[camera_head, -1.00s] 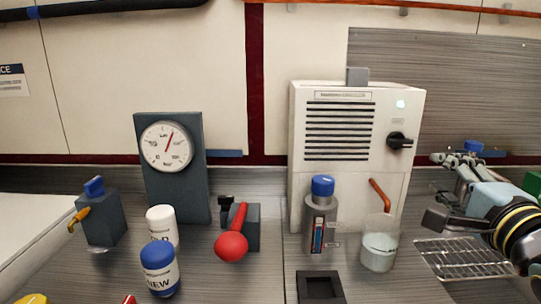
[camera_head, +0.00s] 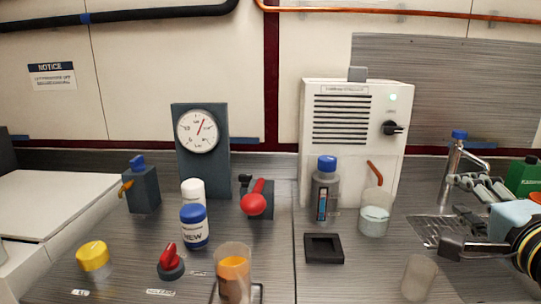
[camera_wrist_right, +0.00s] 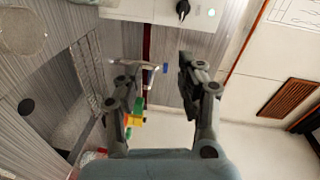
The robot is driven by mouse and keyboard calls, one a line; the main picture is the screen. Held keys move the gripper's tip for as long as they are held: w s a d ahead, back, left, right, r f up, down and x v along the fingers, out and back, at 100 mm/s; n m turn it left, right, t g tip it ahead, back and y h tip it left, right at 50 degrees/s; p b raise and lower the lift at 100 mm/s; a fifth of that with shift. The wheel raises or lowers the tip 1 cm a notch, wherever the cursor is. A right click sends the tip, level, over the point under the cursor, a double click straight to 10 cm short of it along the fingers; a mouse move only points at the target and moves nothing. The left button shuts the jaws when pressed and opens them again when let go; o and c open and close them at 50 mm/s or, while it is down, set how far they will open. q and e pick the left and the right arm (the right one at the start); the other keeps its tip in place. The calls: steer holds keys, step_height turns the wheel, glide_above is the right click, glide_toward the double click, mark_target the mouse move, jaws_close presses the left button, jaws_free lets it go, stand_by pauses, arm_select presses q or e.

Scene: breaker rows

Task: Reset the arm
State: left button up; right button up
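My right gripper (camera_head: 452,213) comes in from the right edge of the head view, in front of the sink tap and over the metal drain rack. Its two fingers are spread wide apart with nothing between them. In the right wrist view the same gripper (camera_wrist_right: 158,85) shows open and empty. The tap (camera_head: 453,165) with its blue top stands behind the fingers and touching cannot be confirmed. My left gripper is in neither view.
A white machine (camera_head: 353,145) with a black knob stands at the back. In front are a blue-capped bottle (camera_head: 326,190), a beaker (camera_head: 374,218), a black square holder (camera_head: 323,248) and a clear cup (camera_head: 418,278). A green container (camera_head: 523,177) is at the far right.

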steer(key=s+a+f+n+g, duration=0.2)
steer(key=s+f+n+g, duration=0.6)
steer(key=s, duration=0.5)
steer(key=s+a+f+n+g, duration=0.1)
steer(key=s+f+n+g, duration=0.5)
steer(key=s+f+n, duration=0.5)
steer(key=s+d+f+m+b, duration=0.1)
steer(key=s+f+b, duration=0.1)
steer(key=f, duration=1)
steer(key=s+d+f+b, duration=0.1)
steer(key=f, duration=1.2)
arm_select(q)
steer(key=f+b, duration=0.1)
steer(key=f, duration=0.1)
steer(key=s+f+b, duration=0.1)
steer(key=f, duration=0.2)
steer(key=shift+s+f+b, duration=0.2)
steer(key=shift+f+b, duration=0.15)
arm_select(e)
steer(key=s+d+f+g, duration=0.1)
steer(key=s+f+g, duration=0.1)
steer(key=s+f, duration=1.6)
steer(key=shift+s+d+f+y, duration=0.2)
steer(key=shift+s+f+y, duration=0.15)
steer(key=shift+f, duration=0.4)
